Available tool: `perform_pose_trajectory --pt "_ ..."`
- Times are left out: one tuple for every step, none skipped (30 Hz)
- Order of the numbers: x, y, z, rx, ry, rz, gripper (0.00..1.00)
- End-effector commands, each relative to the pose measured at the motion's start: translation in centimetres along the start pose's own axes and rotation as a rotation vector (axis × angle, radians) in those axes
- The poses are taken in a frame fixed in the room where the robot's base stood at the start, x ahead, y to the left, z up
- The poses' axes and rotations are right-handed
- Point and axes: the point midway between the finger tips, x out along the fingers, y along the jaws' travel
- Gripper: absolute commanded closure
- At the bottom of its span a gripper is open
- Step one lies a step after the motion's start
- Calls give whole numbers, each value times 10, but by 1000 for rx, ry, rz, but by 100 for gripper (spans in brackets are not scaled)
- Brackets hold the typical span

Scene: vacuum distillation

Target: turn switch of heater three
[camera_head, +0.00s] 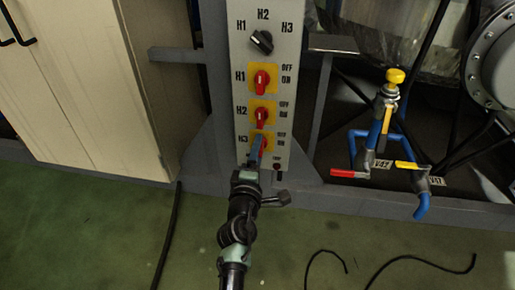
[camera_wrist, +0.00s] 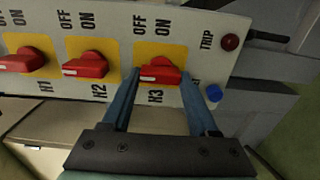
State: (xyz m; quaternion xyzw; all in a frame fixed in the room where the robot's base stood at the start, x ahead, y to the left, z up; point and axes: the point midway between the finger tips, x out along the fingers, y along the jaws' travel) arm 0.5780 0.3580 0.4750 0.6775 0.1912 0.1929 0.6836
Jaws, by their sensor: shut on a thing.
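The heater three switch, a red knob on a yellow plate marked H3 (camera_wrist: 160,70), is the last of three in a row on a pale panel (camera_head: 243,60). In the wrist view the blue fingers of my gripper (camera_wrist: 160,80) are on either side of this knob and shut on it. In the head view my gripper (camera_head: 257,150) reaches up from below and hides most of the knob. OFF and ON are printed beside each switch.
Matching red switches H1 (camera_head: 262,80) and H2 (camera_head: 261,116) sit above H3. A black selector knob (camera_head: 262,42) is at the top. A red TRIP lamp (camera_wrist: 230,42) and blue button (camera_wrist: 214,93) are close to H3. Valves with blue pipes (camera_head: 380,135) stand right; a pale cabinet (camera_head: 85,80) stands left.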

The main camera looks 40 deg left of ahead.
Motion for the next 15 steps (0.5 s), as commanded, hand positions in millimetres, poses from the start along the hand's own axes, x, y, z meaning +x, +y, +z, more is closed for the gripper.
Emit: perform_pose_trajectory --pt "0 -1 0 -9 -1 -2 96" --pt "0 -1 0 -10 -1 -2 96" --pt "0 -1 0 -10 -1 -2 96" --pt "0 -1 0 -11 -1 -2 96" --pt "0 -1 0 -11 -1 -2 96" --pt "0 -1 0 -11 -1 -2 96" --pt "0 -1 0 -11 -1 -2 96" --pt "0 -1 0 -11 -1 -2 96" --pt "0 -1 0 -11 -1 -2 96" --pt "0 -1 0 -11 -1 -2 96" --pt "0 -1 0 -11 -1 -2 96" --pt "0 -1 0 -11 -1 -2 33" --pt "0 -1 0 -10 -1 -2 27" --pt "0 -1 0 -10 -1 -2 22" --pt "0 -1 0 -9 -1 -2 15"
